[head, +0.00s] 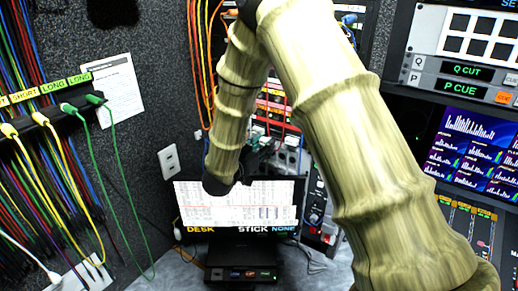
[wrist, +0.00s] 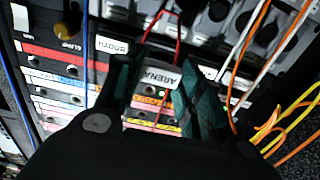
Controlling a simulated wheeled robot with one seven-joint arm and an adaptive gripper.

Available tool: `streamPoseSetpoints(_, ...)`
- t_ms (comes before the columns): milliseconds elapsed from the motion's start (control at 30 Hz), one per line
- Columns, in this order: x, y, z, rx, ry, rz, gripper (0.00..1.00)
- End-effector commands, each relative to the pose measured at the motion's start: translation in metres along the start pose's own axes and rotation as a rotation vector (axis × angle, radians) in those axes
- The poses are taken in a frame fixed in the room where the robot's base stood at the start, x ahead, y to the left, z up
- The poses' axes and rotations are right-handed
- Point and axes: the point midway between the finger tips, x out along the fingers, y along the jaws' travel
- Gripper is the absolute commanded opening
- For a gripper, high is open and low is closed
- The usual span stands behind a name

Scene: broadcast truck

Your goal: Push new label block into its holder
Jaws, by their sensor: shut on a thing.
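In the wrist view a white label block marked ARENA (wrist: 161,76) sits between the teal fingers of my gripper (wrist: 158,66). The gripper is shut on it. The block is in front of the rack face, near a row that carries another white label marked BOOTH (wrist: 112,45) to its left. The holder for the block is not clearly seen; the block and fingers cover that part of the row. I cannot tell whether the block touches the rack. In the head view my gripper (head: 258,157) is a dark shape at the rack, partly hidden by my arm, and the block cannot be made out.
Red, white, orange and blue cables hang across the rack face close to my fingers. A monitor (head: 240,205) stands below my gripper in the head view. A patch panel with cables (head: 45,118) is at the left, and a control console (head: 465,150) is at the right.

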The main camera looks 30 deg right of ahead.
Motion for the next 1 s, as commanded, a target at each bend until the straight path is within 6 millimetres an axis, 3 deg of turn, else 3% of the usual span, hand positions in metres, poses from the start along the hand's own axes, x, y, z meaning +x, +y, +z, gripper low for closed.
streamPoseSetpoints(267,0.0107,0.0,-0.0002,0.0,0.001,-0.001,0.0)
streamPoseSetpoints(1000,0.0109,0.0003,-0.0005,0.0,0.0,0.0,0.0)
